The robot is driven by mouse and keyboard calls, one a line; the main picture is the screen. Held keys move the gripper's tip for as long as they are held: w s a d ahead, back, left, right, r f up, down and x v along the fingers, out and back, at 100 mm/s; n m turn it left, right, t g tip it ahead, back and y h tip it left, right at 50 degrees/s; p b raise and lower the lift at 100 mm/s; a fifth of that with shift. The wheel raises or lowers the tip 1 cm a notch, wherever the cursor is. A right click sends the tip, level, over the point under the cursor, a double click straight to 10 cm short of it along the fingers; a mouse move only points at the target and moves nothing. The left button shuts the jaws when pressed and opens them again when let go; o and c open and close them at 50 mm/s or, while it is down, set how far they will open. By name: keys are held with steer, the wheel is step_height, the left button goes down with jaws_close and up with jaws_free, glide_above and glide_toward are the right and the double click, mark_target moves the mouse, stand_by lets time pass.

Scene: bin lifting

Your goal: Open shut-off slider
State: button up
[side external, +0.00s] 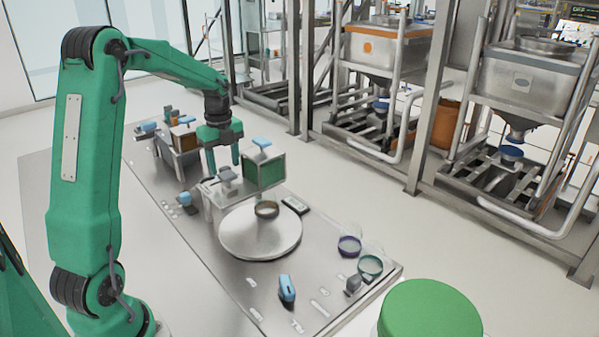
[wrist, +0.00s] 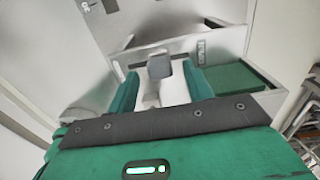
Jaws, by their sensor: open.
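The shut-off slider looks like a small grey block-shaped handle (side external: 227,174) on a metal stand beside a green box (side external: 264,171). In the wrist view, the grey handle (wrist: 160,66) stands in front of a dark slot in a pale metal plate. My gripper (side external: 223,168) points down over the stand, with its two green fingers apart. In the wrist view my gripper (wrist: 162,88) is open and the handle lies between the fingers, a little beyond the tips. No contact with the handle is visible. The slider's opening beneath is hidden.
A blue-topped handle (side external: 262,144) rises above the green box. Jars (side external: 370,265) and a blue tool (side external: 287,289) are at the near end of the metal table.

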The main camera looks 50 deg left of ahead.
steer(key=shift+f, duration=0.7)
steer(key=shift+c, duration=0.2)
jaws_close()
steer(key=shift+w, duration=1.4)
steer(key=shift+o, duration=0.2)
jaws_free()
steer(key=shift+r, duration=0.2)
step_height(320, 180, up, 8)
steer(key=shift+f, duration=0.25)
